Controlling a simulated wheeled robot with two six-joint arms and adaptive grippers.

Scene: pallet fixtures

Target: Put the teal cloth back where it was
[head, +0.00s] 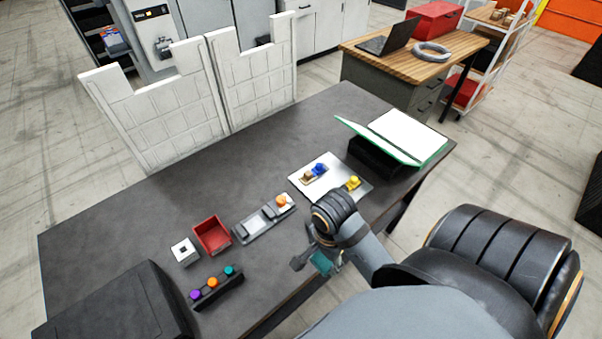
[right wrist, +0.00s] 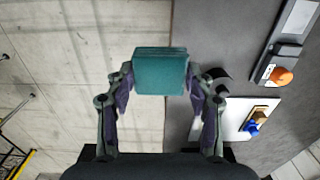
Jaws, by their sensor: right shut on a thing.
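The teal cloth (right wrist: 160,72) is a folded, block-like piece held between the two fingers of my right gripper (right wrist: 160,88) in the right wrist view. In the head view the cloth (head: 321,263) shows partly below my right gripper (head: 318,254), at the table's front edge. In the wrist view, bare concrete floor lies behind the cloth, with the dark table edge to its right. My right gripper is shut on the cloth. My left gripper is not in view.
The dark table (head: 130,240) holds a red bin (head: 212,234), a grey tray (head: 262,222), a white plate (head: 298,186), a black rack with coloured knobs (head: 217,290), a white block (head: 185,252) and an open green binder (head: 400,138).

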